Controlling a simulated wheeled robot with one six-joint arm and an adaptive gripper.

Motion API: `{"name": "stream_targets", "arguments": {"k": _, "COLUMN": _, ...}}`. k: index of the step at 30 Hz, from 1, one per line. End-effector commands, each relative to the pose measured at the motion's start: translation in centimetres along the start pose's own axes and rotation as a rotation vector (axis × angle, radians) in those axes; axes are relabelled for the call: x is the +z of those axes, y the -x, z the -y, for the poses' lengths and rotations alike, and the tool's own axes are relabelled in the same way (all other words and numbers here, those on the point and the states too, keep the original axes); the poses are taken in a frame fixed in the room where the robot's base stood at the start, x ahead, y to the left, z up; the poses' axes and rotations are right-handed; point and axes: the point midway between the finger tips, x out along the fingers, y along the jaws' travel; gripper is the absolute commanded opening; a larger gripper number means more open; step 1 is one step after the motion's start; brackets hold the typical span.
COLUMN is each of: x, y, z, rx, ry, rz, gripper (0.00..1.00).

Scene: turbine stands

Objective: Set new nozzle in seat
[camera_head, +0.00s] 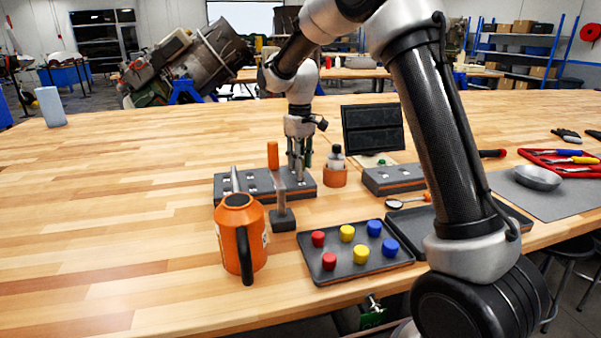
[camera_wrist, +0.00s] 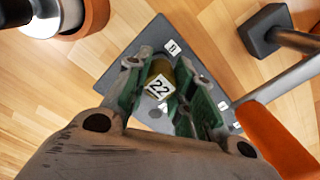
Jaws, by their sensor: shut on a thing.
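My gripper (camera_head: 299,174) is over the dark grey block (camera_head: 222,188) with white labels on the bench. In the wrist view my gripper (camera_wrist: 172,92) has its green-sided fingers on either side of an olive-brass nozzle (camera_wrist: 163,70) with a white label marked 22. The fingers are shut on it. The block (camera_wrist: 139,48) shows below the nozzle, with a label near its corner. The nozzle's lower end is hidden, so I cannot tell whether it touches the block or a seat. In the head view the fingers mostly hide the nozzle.
An orange-handled tool (camera_head: 273,155) stands upright close in front of my gripper, by a small dark block (camera_head: 283,222). An orange jug (camera_head: 239,238) is front left. A bottle in an orange holder (camera_head: 335,177) is right. A tray (camera_head: 322,275) holds several coloured caps.

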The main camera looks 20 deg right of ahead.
Motion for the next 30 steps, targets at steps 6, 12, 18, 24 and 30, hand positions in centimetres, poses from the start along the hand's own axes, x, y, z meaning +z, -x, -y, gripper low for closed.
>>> {"name": "stream_targets", "arguments": {"k": 6, "x": 0.0, "y": 0.2, "z": 0.0, "rx": 0.0, "ry": 0.0, "rz": -0.001, "gripper": 0.0}}
{"name": "stream_targets", "arguments": {"k": 12, "x": -0.1, "y": 0.9, "z": 0.0, "rx": 0.001, "ry": 0.0, "rz": -0.002, "gripper": 0.0}}
{"name": "stream_targets", "arguments": {"k": 18, "x": 0.0, "y": 2.2, "z": 0.0, "rx": 0.001, "ry": 0.0, "rz": -0.002, "gripper": 0.0}}
{"name": "stream_targets", "arguments": {"k": 24, "x": -0.1, "y": 3.5, "z": 0.0, "rx": 0.001, "ry": 0.0, "rz": -0.002, "gripper": 0.0}}
{"name": "stream_targets", "arguments": {"k": 30, "x": 0.0, "y": 4.7, "z": 0.0, "rx": 0.0, "ry": 0.0, "rz": -0.002, "gripper": 0.0}}
